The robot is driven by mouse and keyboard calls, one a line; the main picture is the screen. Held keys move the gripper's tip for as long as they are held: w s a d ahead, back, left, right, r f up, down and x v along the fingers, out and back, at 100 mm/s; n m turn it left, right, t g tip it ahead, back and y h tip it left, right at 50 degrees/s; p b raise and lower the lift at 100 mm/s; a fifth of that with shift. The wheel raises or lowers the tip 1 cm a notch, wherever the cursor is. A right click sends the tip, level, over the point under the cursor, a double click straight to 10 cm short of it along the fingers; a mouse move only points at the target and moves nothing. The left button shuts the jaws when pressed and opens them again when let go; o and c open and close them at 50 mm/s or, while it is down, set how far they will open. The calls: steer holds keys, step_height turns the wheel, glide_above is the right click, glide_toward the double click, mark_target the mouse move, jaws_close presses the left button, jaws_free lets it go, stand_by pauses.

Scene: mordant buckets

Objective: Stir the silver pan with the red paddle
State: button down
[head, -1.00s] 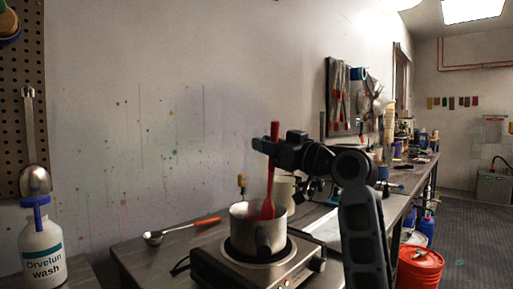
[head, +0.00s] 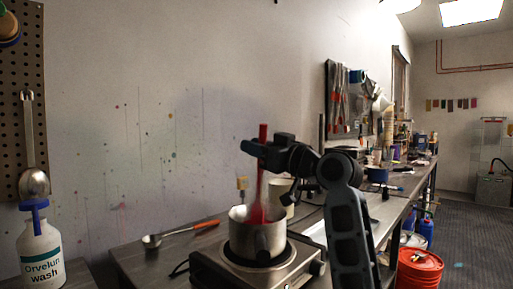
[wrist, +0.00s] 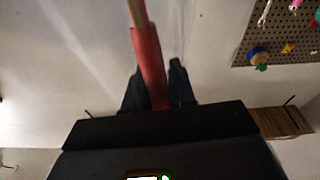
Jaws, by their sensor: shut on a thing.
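The silver pan (head: 257,240) sits on a hot plate (head: 258,265) on the metal bench. The red paddle (head: 262,185) stands nearly upright, its lower end inside the pan and hidden by the pan's wall. My gripper (head: 253,149) is shut on the paddle's upper handle, above the pan. In the wrist view the red handle (wrist: 148,55) passes between the two dark fingers (wrist: 160,92). The pan's contents cannot be seen.
A ladle with an orange handle (head: 190,229) lies left of the hot plate. A pale container (head: 280,192) and a brush (head: 242,184) stand behind the pan. A white wash bottle (head: 41,250) stands at far left. A red bucket (head: 419,268) is on the floor at right.

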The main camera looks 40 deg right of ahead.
steer(key=shift+s+a+r+p, duration=0.15)
steer(key=shift+s+r+p, duration=0.15)
steer(key=shift+r+p, duration=1.05)
steer(key=shift+s+a+r+p, duration=0.1)
steer(key=shift+s+r+p, duration=0.15)
steer(key=shift+r+p, duration=1.1)
steer(key=shift+s+a+r+p, duration=0.25)
steer(key=shift+r+p, duration=0.5)
steer(key=shift+r, duration=1.15)
steer(key=shift+d, duration=0.1)
step_height(320, 180, up, 11)
steer(key=p, duration=0.8)
